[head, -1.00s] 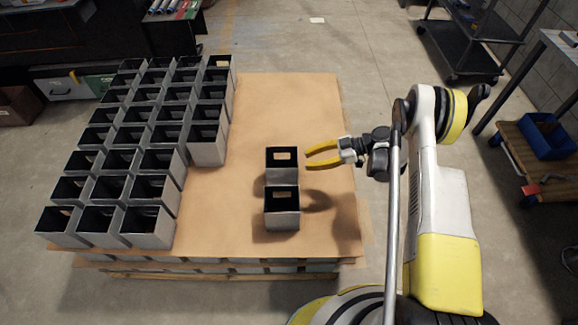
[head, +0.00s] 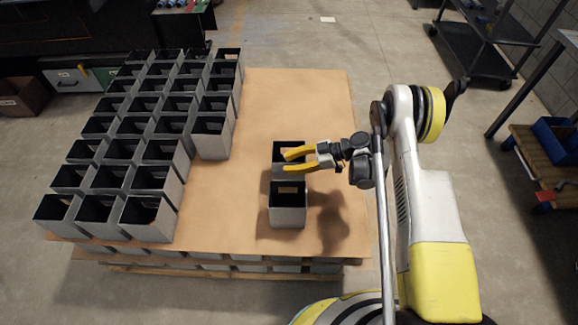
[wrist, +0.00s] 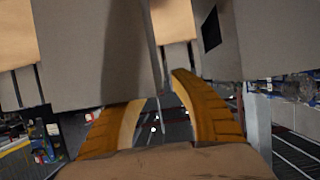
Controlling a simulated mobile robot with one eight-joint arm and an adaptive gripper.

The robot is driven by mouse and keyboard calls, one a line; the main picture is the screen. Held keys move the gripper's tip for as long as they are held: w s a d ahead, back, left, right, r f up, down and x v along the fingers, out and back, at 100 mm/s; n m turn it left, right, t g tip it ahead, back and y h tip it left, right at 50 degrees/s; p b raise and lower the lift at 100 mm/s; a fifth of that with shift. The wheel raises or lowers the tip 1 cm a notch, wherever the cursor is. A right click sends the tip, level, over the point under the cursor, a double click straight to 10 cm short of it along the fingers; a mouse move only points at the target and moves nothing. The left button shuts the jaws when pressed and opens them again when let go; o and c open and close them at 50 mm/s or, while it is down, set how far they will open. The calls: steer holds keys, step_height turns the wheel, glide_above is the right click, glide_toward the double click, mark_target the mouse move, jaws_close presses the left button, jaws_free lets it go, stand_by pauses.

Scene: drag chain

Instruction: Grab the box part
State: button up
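Two grey open-topped box parts stand apart from the rest on the cardboard sheet, the rear one (head: 279,150) directly behind the front one (head: 288,212). My gripper (head: 287,162) has yellow fingers spread apart, coming from the right across the rear box in the head view. They hide part of that box. In the wrist view my fingers (wrist: 160,88) also show apart, with large grey box walls (wrist: 90,50) close in front of them. The left fingertip seems hidden behind a wall there. I cannot tell whether a finger touches a box.
Several rows of like grey boxes (head: 150,152) fill the left of the cardboard-topped stack (head: 300,100). The cardboard behind the two boxes is bare. A dark cart (head: 480,40) and a shelf with a blue bin (head: 556,140) stand at the right.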

jaws_close()
